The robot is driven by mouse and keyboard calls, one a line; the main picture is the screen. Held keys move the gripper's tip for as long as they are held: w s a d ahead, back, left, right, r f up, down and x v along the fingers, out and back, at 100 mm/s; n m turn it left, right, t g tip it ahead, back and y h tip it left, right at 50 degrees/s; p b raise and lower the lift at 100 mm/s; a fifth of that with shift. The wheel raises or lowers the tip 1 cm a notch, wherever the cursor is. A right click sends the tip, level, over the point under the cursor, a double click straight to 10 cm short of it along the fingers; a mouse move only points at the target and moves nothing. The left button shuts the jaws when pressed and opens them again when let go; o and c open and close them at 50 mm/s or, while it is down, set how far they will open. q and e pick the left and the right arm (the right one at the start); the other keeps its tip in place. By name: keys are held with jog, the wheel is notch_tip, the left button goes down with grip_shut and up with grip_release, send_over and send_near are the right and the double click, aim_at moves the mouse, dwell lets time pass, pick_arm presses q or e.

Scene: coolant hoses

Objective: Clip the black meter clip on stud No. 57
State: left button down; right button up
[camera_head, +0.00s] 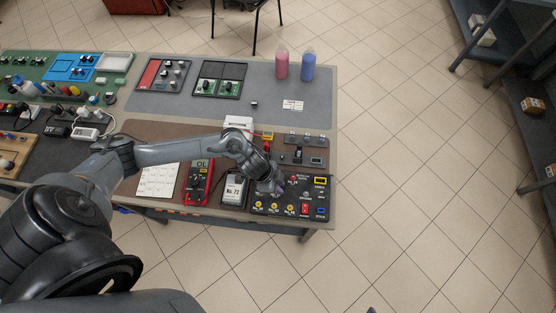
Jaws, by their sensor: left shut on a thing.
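My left gripper (275,187) reaches down over the black stud panel (262,207) at the table's front right corner. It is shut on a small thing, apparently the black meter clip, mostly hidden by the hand. The panel carries several yellow-ringed studs (289,208), a red part (305,209), and yellow and blue frames. I cannot read the stud numbers, so No. 57 cannot be told. A red multimeter (198,181) with a lit display lies left of the panel. A dark tip at the bottom edge may belong to my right gripper (371,310).
A small device with a number label (235,190) stands between the meter and the panel. A grey bracket board (306,149) lies behind the panel. A white sheet (158,180) lies left. Pink (282,65) and blue (308,66) bottles stand at the back. Floor right of the table is clear.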

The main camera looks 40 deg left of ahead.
pick_arm(q)
jog(key=shift+f, duration=0.35)
dwell(0.6)
jog(key=shift+f+p, duration=0.3)
jog(key=shift+p, duration=0.25)
dwell(0.7)
jog(key=c, duration=0.9)
grip_release()
jog(key=shift+c, duration=0.2)
jog(key=shift+o, duration=0.3)
jog(key=shift+o, duration=1.3)
